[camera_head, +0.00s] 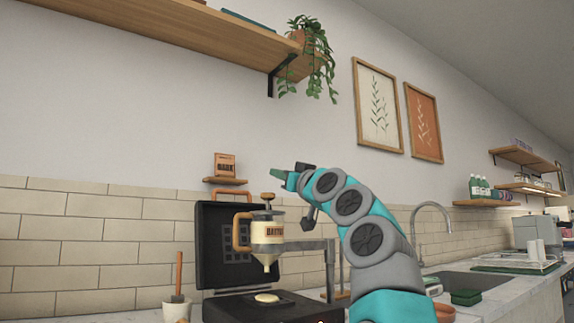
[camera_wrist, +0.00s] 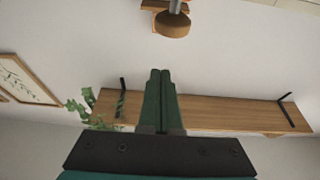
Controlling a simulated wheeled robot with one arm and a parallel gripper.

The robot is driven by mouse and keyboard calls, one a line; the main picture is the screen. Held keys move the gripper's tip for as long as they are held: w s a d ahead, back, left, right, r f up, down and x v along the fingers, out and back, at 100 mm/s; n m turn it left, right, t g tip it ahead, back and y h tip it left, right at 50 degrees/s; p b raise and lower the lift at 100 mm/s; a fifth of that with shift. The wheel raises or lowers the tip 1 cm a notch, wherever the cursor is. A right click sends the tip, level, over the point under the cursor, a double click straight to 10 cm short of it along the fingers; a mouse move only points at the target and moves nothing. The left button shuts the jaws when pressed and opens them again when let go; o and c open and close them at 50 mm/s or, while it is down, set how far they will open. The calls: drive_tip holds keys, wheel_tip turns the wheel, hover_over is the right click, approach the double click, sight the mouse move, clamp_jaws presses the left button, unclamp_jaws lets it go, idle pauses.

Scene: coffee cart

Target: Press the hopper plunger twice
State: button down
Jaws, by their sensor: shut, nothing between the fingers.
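The batter hopper (camera_head: 268,230) is a pale labelled canister with a cone spout, held on a grey stand arm. Its plunger has a round wooden knob (camera_head: 267,196) on a short rod above the lid; in the wrist view the knob (camera_wrist: 172,24) is near the top edge, beyond the fingertips and apart from them. My gripper (camera_head: 276,173) is just above and slightly right of the knob in the head view. Its green fingers (camera_wrist: 160,72) are together and empty. I cannot tell the exact depth gap to the knob.
Under the spout is an open black waffle iron (camera_head: 230,245) with a pale batter patch (camera_head: 267,298) on its lower plate. A small wall shelf (camera_head: 225,181) with a brown bag (camera_head: 225,164) is behind. A long wooden shelf (camera_head: 170,28) with a plant (camera_head: 312,55) hangs above.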

sight(268, 198)
drive_tip(key=shift+w+a+r+p, duration=0.45)
drive_tip(key=shift+w+r+p, duration=0.05)
drive_tip(key=shift+w+p, duration=0.1)
drive_tip(key=shift+f+b, duration=1.85)
drive_tip(key=shift+f, duration=0.4)
